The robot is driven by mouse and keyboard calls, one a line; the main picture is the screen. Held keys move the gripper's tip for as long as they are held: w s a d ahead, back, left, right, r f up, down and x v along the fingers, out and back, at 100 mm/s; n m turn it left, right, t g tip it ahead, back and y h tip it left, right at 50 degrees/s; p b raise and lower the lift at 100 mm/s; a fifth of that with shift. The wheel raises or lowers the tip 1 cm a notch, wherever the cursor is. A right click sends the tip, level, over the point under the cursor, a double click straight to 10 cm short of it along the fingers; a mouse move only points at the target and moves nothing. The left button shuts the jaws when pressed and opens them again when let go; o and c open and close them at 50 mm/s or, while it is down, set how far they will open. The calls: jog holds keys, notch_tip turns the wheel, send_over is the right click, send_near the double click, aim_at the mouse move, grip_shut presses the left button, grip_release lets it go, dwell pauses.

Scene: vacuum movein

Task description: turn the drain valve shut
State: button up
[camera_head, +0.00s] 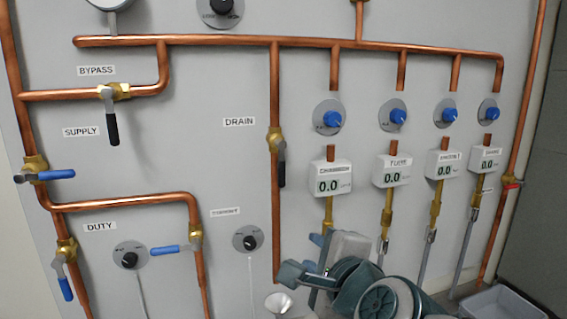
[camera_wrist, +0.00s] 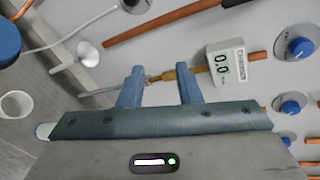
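The drain valve (camera_head: 276,138) is a brass body on a vertical copper pipe, right of the DRAIN label (camera_head: 240,122). Its dark lever (camera_head: 282,165) hangs down, roughly along the pipe. My gripper (camera_head: 306,262) is below and right of the lever, apart from it, in the head view. In the wrist view, my gripper (camera_wrist: 160,88) has its two blue fingers spread with nothing held between them. A brass fitting (camera_wrist: 182,74) shows beyond the fingertips. At the wrist view's top edge, a small dark piece (camera_wrist: 232,2) by the drain pipe (camera_wrist: 165,24) looks like the lever's end.
The gauge box (camera_head: 330,178) and its brass line stand right of the drain pipe. A white funnel (camera_head: 278,302) is below the pipe. A knob (camera_head: 248,240) sits left of it. A grey bin (camera_head: 500,303) is at lower right. Panel left of the lever is clear.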

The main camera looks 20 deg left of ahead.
aim_at(282, 169)
jog(key=s+a+r+m+t+h+p, duration=0.1)
jog(key=a+r+m+t, duration=0.1)
jog(key=r+m, duration=0.45)
jog(key=s+a+r+m+t, duration=0.2)
jog(key=r+m, duration=0.2)
jog(key=m, duration=0.6)
jog(key=x, duration=0.4)
jog(key=p+x, duration=0.1)
jog(key=x, duration=0.4)
jog(key=p+x, duration=0.1)
jog(key=x, duration=0.3)
jog(key=shift+w+d+r, duration=0.2)
jog(key=shift+w+d, duration=0.05)
grip_shut()
